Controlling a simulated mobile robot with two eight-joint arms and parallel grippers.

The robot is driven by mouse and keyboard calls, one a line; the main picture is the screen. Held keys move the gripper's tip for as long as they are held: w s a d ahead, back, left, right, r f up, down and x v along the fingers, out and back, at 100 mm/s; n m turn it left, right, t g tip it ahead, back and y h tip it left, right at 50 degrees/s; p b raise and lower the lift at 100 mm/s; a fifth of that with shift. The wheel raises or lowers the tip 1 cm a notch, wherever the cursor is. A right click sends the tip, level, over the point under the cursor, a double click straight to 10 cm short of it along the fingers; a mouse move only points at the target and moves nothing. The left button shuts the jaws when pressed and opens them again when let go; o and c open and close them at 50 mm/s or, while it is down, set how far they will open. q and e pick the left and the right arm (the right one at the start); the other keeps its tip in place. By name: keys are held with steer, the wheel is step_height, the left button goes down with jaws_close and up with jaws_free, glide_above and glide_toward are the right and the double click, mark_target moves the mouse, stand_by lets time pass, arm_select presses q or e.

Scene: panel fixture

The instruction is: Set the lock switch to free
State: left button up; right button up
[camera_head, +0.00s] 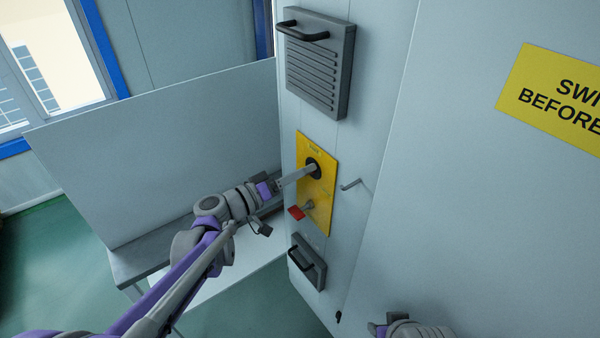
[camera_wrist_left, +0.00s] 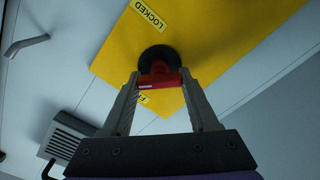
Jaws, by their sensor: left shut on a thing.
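The lock switch is a red handle (camera_wrist_left: 160,82) on a round black base (camera_wrist_left: 157,57), mounted on a yellow plate (camera_wrist_left: 215,45). My left gripper (camera_wrist_left: 159,84) is shut on the red handle, one finger on each side. A "LOCKED" label (camera_wrist_left: 148,14) is above the base in the left wrist view. A second label (camera_wrist_left: 144,98), showing only an "F", is partly hidden behind the handle and fingers. In the head view, my left gripper (camera_head: 310,170) reaches the black base on the yellow plate (camera_head: 325,190) from the left.
A red-tipped part (camera_head: 297,212) sits low on the plate, under my left gripper. A bent grey handle (camera_head: 353,184) sticks out right of the plate. A vented box (camera_head: 318,75) is above, and a smaller black-handled box (camera_head: 307,265) below. A bench (camera_head: 140,262) stands left.

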arm_select(q)
steer(key=n, duration=0.4)
steer(key=shift+f+n, duration=0.1)
steer(key=shift+n, duration=0.2)
steer(key=shift+n+b, duration=0.45)
steer(key=shift+n, duration=1.55)
steer(key=o, duration=1.4)
steer(key=shift+a, duration=0.1)
steer(key=b+v, duration=0.1)
steer(key=v, duration=0.9)
steer(key=shift+s+a, duration=0.2)
steer(key=shift+a, duration=0.1)
